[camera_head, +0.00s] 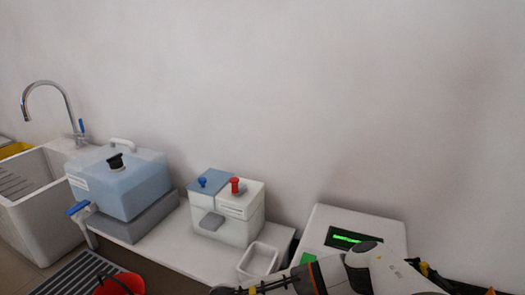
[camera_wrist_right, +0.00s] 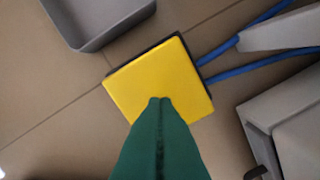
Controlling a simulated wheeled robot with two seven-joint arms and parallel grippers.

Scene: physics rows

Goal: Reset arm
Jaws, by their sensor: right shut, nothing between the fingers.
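My right arm (camera_head: 345,274) comes in along the bottom right of the head view, in front of a white machine with a green-lit display. Its gripper end is cut off by the bottom edge there. In the right wrist view my right gripper (camera_wrist_right: 160,101) shows as two green fingers pressed together, with nothing between them. The fingertips show in front of a yellow square pad (camera_wrist_right: 150,78) on the tiled floor; I cannot tell the gap between them. My left arm and gripper are in neither view.
On the white counter (camera_head: 165,246) stand a blue-tinted tank (camera_head: 140,190), a dispenser with blue and red taps (camera_head: 228,207) and an open white box (camera_head: 259,260). The display machine (camera_head: 375,222) is at right. A sink (camera_head: 40,185) and red bucket (camera_head: 122,286) are at left.

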